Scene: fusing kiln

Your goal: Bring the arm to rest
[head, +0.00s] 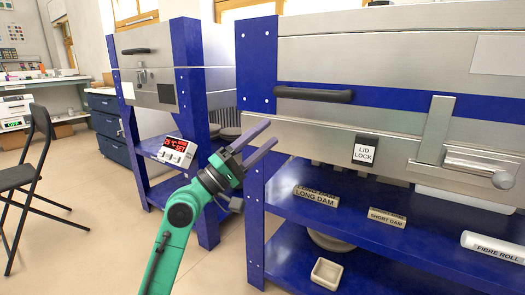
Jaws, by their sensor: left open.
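My left arm is green and black and comes up from the bottom of the head view. My left gripper (262,141) has two purple-grey fingers spread apart with nothing between them. It is raised in front of the blue post of the near kiln (330,130), left of the LID LOCK label (366,148). I cannot tell whether a fingertip touches the kiln. My right gripper is not in view.
The kiln's black handle (313,95) and metal latch (465,165) stick out. Its blue shelf holds a long dam (316,196), a short dam (387,217) and a fibre roll (492,247). A red-display controller (177,149) stands behind. A black chair (28,175) is left; floor between is clear.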

